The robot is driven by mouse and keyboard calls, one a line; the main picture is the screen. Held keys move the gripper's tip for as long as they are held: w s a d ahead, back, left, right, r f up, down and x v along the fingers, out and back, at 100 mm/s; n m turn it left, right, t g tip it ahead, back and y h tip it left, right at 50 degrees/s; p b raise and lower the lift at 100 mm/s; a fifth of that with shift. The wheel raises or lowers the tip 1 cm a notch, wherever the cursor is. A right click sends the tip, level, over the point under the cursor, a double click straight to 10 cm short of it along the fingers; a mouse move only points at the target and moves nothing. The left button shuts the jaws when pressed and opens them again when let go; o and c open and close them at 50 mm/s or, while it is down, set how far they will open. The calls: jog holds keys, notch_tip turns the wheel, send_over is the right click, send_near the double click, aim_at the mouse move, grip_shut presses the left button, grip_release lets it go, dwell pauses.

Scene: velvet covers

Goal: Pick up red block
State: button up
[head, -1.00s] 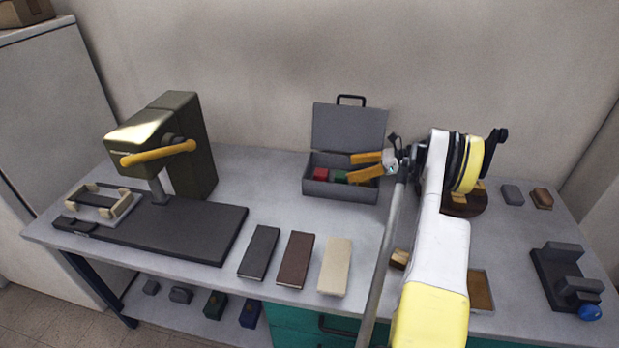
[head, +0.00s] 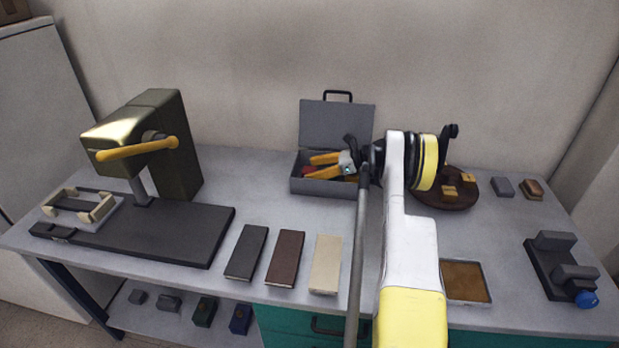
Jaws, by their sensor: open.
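The red block (head: 308,171) lies inside the grey open box (head: 309,188) at the back of the table, mostly hidden by my gripper. My gripper (head: 312,167) has yellow-orange fingers, spread apart, pointing left over the box. The upper finger passes across the red block in the picture; I cannot tell whether it touches. The green block beside it is now hidden behind the gripper.
An olive press (head: 170,150) with a yellow handle stands at left. Black, brown and cream covers (head: 325,264) lie in front of the box. A round brown stand (head: 440,199), a tray (head: 466,281) and a dark fixture (head: 560,265) are at right. The box lid stands open behind.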

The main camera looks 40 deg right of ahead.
jog(key=c, duration=1.3)
jog(key=shift+r, duration=0.15)
